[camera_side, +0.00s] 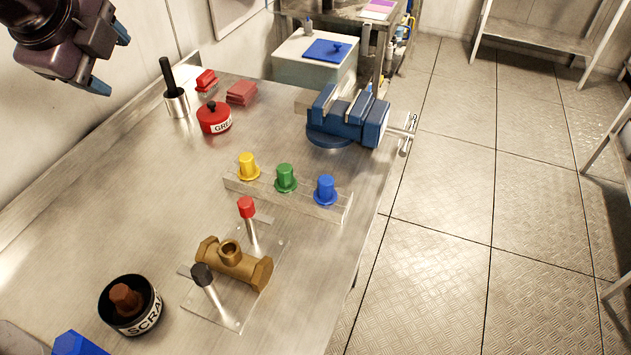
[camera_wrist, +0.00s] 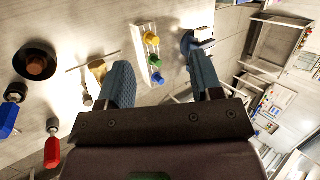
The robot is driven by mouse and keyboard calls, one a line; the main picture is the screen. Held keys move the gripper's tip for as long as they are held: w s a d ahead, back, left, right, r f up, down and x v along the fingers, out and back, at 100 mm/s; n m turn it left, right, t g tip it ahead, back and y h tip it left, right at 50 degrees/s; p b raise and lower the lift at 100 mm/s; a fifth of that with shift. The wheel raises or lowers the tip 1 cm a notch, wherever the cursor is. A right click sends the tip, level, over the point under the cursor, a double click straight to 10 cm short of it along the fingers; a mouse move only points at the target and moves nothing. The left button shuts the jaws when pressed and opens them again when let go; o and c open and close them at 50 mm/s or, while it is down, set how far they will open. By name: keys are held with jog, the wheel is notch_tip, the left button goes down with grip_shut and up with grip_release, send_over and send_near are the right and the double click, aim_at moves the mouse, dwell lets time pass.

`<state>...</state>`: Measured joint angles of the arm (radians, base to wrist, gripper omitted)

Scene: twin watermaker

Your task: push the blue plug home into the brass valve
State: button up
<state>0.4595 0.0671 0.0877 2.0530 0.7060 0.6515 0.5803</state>
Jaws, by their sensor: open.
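The blue plug (camera_side: 326,189) stands at the right end of a clear rack (camera_side: 290,196), beside a green plug (camera_side: 286,177) and a yellow plug (camera_side: 248,165). The brass valve (camera_side: 243,266) lies on a clear plate with its round port facing up. My gripper (camera_side: 105,62) is open and empty, high at the upper left, well away from the rack and valve. In the wrist view, its two blue fingers (camera_wrist: 165,80) are spread, with the rack and blue plug (camera_wrist: 158,78) far below between them. The left finger partly hides the valve (camera_wrist: 98,70).
A red-topped post (camera_side: 247,209) and a black-topped post (camera_side: 204,276) flank the valve. A scrap bowl (camera_side: 131,303) is at front left. A red grease pot (camera_side: 213,118) and a blue vise (camera_side: 347,117) stand farther back. The bench's left middle is clear.

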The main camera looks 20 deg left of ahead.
jog(key=w+d+f+m+t, duration=0.1)
jog(key=w+d+f+m, duration=0.25)
jog(key=d+m, duration=0.2)
jog(key=w+d+f+m+t, duration=0.1)
jog(key=w+d+f+m, duration=0.1)
jog(key=d+f+m, duration=0.4)
jog(key=m+h, duration=0.2)
jog(key=m, duration=0.6)
send_near(325, 182)
jog(key=shift+h, duration=0.3)
jog(key=x, duration=0.2)
jog(key=a+x, duration=0.1)
jog(key=x, duration=0.2)
jog(key=shift+w+a+f, duration=0.1)
jog(key=shift+d+x, duration=0.15)
jog(key=shift+x, duration=1.25)
jog(key=shift+d+x, duration=0.15)
jog(key=shift+x, duration=1.3)
jog(key=c, duration=1)
